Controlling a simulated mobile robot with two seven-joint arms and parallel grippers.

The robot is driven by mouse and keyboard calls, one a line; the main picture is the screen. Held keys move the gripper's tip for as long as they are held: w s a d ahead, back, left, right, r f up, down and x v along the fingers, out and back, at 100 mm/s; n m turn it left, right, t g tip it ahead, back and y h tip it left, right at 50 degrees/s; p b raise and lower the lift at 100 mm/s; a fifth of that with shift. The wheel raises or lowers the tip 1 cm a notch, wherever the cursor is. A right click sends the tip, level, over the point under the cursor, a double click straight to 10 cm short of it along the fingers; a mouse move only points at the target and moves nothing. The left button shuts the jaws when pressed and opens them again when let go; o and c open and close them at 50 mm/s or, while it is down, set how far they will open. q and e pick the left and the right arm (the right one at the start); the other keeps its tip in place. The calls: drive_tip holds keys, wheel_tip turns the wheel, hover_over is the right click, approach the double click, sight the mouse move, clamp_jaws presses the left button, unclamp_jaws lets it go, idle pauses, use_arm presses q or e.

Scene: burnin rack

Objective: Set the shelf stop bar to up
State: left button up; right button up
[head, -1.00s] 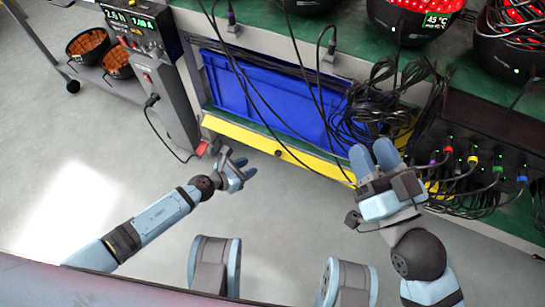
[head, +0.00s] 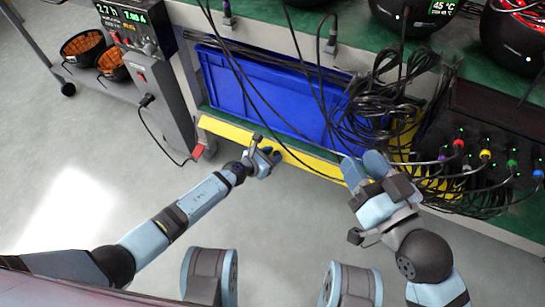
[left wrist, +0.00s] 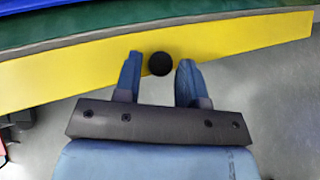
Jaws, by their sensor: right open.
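The shelf stop bar is a long yellow strip (head: 318,164) along the front edge of the lower shelf, below a blue bin. It also fills the upper part of the left wrist view (left wrist: 70,75). A round black knob (left wrist: 160,63) sits on its face. My left gripper (head: 266,156) is at the bar, its fingers apart. In the left wrist view the knob shows between the fingertips (left wrist: 159,75), with no clear contact on either side. My right gripper (head: 364,164) is open and empty at the bar's right part, near the cables.
The blue bin (head: 265,95) stands on the shelf behind the bar. Black cables (head: 375,105) hang over its right side. A panel with coloured plugs (head: 485,155) is at the right. A grey power unit (head: 165,100) stands at the left. The floor in front is clear.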

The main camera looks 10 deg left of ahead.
use_arm(q)
drive_tip(key=shift+w+d, duration=0.1)
drive_tip(key=shift+d, duration=0.05)
drive_tip(key=shift+c, duration=0.5)
drive_tip(key=c, duration=0.5)
drive_tip(key=shift+c, duration=0.2)
